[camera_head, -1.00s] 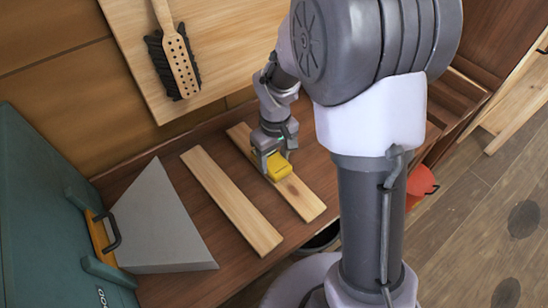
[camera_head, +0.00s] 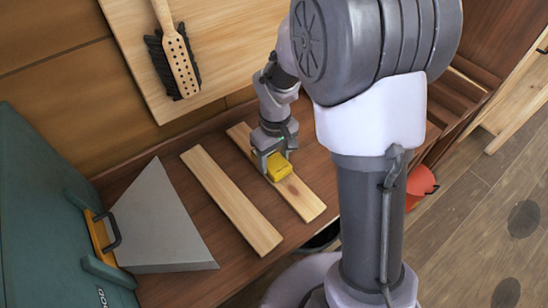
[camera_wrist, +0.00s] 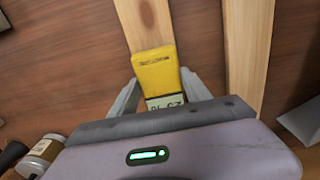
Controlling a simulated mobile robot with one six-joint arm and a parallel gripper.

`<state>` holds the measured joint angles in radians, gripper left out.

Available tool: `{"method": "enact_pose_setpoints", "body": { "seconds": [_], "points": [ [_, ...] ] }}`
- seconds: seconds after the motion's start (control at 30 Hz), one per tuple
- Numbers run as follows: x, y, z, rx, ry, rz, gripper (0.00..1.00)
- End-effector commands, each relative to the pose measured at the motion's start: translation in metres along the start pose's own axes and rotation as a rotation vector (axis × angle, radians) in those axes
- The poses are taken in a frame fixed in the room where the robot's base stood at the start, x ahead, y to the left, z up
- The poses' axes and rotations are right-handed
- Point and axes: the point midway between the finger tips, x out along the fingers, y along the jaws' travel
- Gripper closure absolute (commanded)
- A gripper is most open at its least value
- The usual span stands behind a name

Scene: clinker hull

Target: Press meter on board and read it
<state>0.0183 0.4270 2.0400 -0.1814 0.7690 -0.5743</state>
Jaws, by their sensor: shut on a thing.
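The yellow meter (camera_head: 279,167) is between the fingers of my gripper (camera_head: 276,163), which is shut on it. It is at the right-hand board (camera_head: 308,205) of two pale boards, near a dark knot. In the wrist view the meter (camera_wrist: 154,68) lies over the board (camera_wrist: 140,22). Whether its underside is pressed flat on the wood I cannot tell. Its small display (camera_wrist: 165,101) shows dark digits, turned in the picture and partly cut off by my gripper's body, so I cannot read them surely.
A second board (camera_head: 232,200) lies to the left. A grey wedge-shaped block (camera_head: 165,220) and a teal case (camera_head: 40,200) stand further left. A brush (camera_head: 178,60) hangs on a pale panel behind. A jar (camera_wrist: 42,152) shows in the wrist view's lower left corner.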

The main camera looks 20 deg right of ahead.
Motion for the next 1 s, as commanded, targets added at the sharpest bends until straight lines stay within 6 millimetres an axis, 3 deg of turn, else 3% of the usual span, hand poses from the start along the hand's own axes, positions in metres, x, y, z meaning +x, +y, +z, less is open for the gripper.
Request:
{"method": "enact_pose_setpoints", "body": {
  "seconds": [0.17, 0.67, 1.0],
  "points": [
    [-0.009, -0.001, 0.001, 0.0, -0.004, -0.002, 0.92],
    [-0.081, -0.001, -0.001, 0.0, -0.002, -0.001, 0.92],
    [-0.079, -0.001, -0.001, 0.0, -0.001, 0.0, 0.92]
  ]
}}
